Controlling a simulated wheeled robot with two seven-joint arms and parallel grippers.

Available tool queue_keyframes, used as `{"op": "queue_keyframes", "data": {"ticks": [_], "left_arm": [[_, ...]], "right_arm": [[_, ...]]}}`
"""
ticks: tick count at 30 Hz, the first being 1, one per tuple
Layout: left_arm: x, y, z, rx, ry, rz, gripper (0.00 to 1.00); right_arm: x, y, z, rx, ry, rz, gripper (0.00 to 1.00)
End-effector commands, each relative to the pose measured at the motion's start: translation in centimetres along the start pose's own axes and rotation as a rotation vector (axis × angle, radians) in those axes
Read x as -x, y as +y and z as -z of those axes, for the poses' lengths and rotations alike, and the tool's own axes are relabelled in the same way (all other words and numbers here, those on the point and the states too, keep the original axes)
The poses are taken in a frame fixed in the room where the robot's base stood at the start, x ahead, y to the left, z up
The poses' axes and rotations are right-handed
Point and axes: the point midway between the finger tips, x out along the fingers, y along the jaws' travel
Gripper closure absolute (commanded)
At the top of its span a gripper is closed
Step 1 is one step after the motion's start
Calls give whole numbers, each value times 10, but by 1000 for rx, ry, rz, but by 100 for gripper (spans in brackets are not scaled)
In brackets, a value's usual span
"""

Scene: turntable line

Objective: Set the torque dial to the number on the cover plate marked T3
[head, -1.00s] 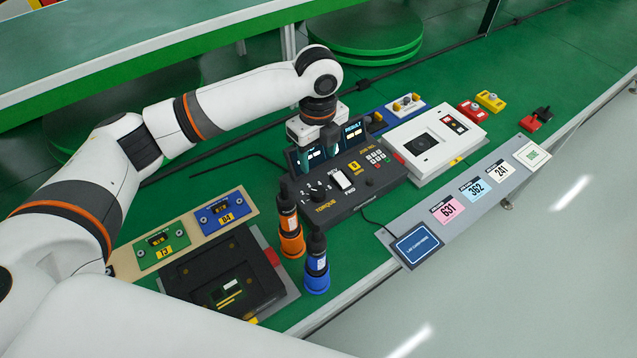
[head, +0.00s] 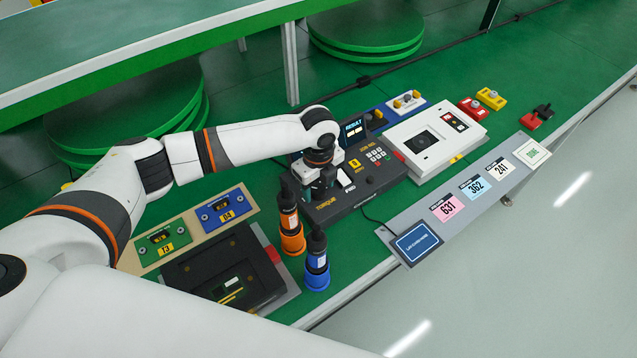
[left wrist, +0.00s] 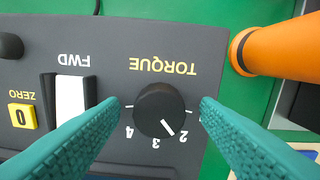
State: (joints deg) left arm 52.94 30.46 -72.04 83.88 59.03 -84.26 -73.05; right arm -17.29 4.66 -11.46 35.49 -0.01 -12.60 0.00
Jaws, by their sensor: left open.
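The black torque dial (left wrist: 156,104) sits on the dark control box (head: 375,193). Its white pointer slants to the lower right in the left wrist view, nearest the 2, on the side toward the 3. My left gripper (left wrist: 160,106) is open, with one teal finger on each side of the dial; contact cannot be told. In the head view the left gripper (head: 321,193) hides the dial. A green cover plate (head: 148,250) has a yellow label that looks like T3 or 13; its window number is too small to read. My right gripper is not in view.
A blue plate (head: 239,202) stands beside the green one. Orange (head: 292,243) and blue (head: 317,278) drivers stand near the box. The white FWD switch (left wrist: 70,98) and yellow ZERO button (left wrist: 21,117) are near the dial. A white box (head: 465,145) is to the right.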

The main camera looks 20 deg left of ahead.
Motion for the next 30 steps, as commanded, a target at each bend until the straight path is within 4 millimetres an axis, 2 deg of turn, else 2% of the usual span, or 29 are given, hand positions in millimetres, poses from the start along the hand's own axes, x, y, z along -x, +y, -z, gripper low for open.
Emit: {"op": "queue_keyframes", "data": {"ticks": [6, 14, 23, 30], "left_arm": [[0, 0, 0, 0, 0, 0, 45], [0, 0, 0, 0, 0, 1, 87], [1, 0, 0, -40, 0, 1, 88], [2, 0, 0, -180, -1, 1, 88]], "right_arm": [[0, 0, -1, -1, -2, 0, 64], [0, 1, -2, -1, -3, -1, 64], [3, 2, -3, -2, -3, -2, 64], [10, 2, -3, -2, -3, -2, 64]]}}
